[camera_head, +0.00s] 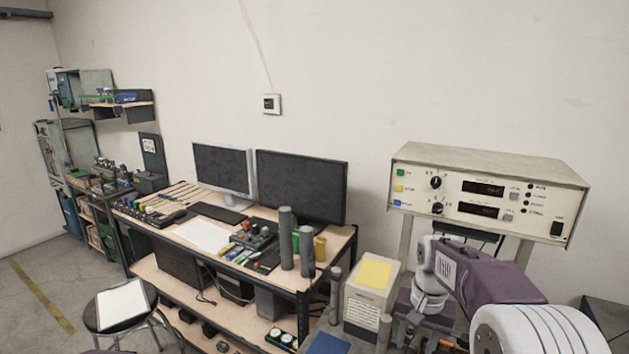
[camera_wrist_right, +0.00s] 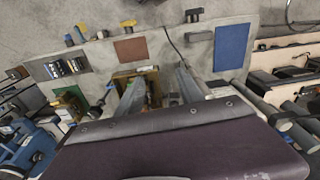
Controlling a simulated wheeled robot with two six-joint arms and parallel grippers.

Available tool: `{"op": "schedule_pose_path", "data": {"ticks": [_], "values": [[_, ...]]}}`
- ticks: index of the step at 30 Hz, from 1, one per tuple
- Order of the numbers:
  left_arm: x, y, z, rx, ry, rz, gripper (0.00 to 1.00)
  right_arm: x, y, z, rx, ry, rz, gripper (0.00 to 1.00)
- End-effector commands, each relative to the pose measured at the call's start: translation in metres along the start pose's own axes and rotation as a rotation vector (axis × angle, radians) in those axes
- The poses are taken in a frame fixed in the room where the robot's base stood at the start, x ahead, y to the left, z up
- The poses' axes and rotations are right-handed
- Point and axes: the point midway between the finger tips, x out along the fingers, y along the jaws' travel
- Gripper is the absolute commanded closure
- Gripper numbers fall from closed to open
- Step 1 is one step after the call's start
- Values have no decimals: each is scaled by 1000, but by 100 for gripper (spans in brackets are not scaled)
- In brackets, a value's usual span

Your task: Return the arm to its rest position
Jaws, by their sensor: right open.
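My right arm (camera_head: 500,270) comes in at the lower right of the head view, a purple and white arm bent in front of the instrument box. Its gripper is hard to make out there. In the right wrist view my right gripper (camera_wrist_right: 158,90) shows two grey fingers standing apart. A brownish-yellow block (camera_wrist_right: 148,78) shows behind and between them; I see no grip on it.
A grey panel (camera_wrist_right: 180,45) carries brown (camera_wrist_right: 130,49) and blue (camera_wrist_right: 232,47) pads and several small levers. In the head view a control box (camera_head: 487,190) stands behind my arm. A workbench (camera_head: 250,285) with monitors and a stool (camera_head: 122,307) stand left.

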Motion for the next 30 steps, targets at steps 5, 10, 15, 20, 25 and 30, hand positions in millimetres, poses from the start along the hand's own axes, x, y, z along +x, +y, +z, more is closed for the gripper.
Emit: {"op": "schedule_pose_path", "data": {"ticks": [5,10,15,20,25,30], "values": [[29,-1,3,0,0,0,64,58,4,95,-172,-14,-7,55],[29,-1,3,0,0,0,64,103,32,170,-300,-30,-5,55],[28,0,3,0,0,0,64,122,37,178,-387,26,-20,55],[28,-1,3,0,0,0,64,122,35,174,-410,42,-23,55],[28,-1,3,0,0,0,64,122,35,174,-408,41,-23,55],[28,-1,3,0,0,0,64,122,35,174,-407,41,-23,55]]}}
